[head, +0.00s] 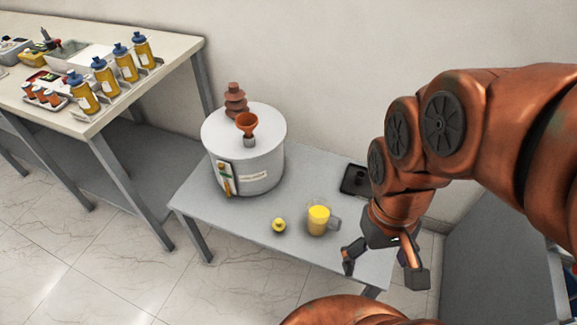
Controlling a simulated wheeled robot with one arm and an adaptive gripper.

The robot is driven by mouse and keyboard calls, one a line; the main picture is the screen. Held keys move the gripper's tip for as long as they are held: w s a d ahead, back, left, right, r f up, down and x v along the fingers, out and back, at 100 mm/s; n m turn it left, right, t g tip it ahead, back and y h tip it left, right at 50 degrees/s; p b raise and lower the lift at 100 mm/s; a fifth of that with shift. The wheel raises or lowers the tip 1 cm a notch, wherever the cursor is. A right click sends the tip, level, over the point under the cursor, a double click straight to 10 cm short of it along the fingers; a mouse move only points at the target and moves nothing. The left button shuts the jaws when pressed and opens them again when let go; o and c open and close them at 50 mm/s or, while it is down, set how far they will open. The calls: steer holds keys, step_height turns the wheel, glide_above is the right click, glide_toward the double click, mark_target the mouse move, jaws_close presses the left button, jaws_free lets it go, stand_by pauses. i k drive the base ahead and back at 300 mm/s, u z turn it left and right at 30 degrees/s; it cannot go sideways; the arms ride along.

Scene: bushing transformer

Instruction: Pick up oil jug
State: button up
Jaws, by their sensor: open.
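The oil jug (318,220) is a small clear pitcher holding yellow oil. It stands upright on the low grey table (200,205), with its grey handle (334,224) pointing right. My gripper (387,277) is open and empty, to the right of the jug and lower in the picture, near the table's right end. Its fingers are apart from the jug. My copper-coloured arm comes in from the right.
A small yellow cap-like piece (279,226) lies beside the jug. A dark flat device (355,180) lies behind. A workbench (183,58) holds several bottles.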

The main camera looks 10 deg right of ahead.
mark_target(319, 210)
steer(key=z, duration=0.7)
steer(key=k, duration=0.9)
steer(key=u, duration=1.05)
